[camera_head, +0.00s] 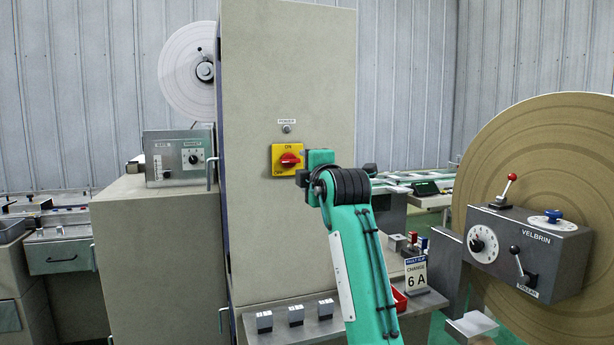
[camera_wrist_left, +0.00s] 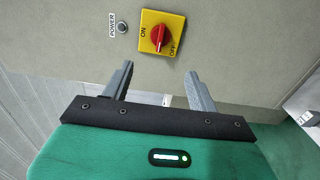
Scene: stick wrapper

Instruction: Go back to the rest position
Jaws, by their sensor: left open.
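My left gripper (camera_head: 303,180) shows in the head view in front of the tall beige cabinet (camera_head: 255,60), just right of the yellow switch plate (camera_head: 280,164) with its red rotary knob (camera_head: 290,159). In the left wrist view the two grey fingers (camera_wrist_left: 159,70) stand apart with nothing between them. The yellow plate (camera_wrist_left: 150,24) and red knob (camera_wrist_left: 160,36) lie beyond the fingertips, with a visible gap. My right gripper is not in view.
A POWER lamp (camera_head: 287,128) sits above the switch. A large brown roll (camera_head: 560,130) and the VELBRIN control box (camera_head: 525,250) stand at right.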

